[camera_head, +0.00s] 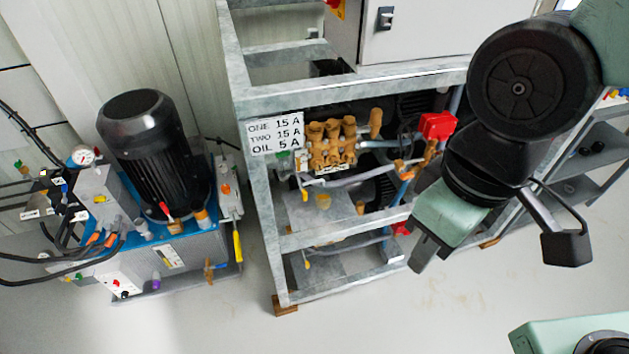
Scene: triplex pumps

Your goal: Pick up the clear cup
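A small pale, see-through-looking cup (143,230) stands on the blue top of the pump unit at the left, in front of the black motor. It is small in the picture, so I cannot be sure that it is the clear cup. My gripper (420,254) hangs at the right, in front of the metal frame and far to the right of the cup. Its fingertips show only as a dark end seen from the side, so its opening is unclear. Nothing is seen held in it.
The black motor (155,150) rises behind the cup. A red-handled item (165,210) and an orange item (202,217) stand close to its right. Black hoses (60,277) run at the left. The metal frame (262,215) stands between the unit and my arm; the front floor (330,325) is clear.

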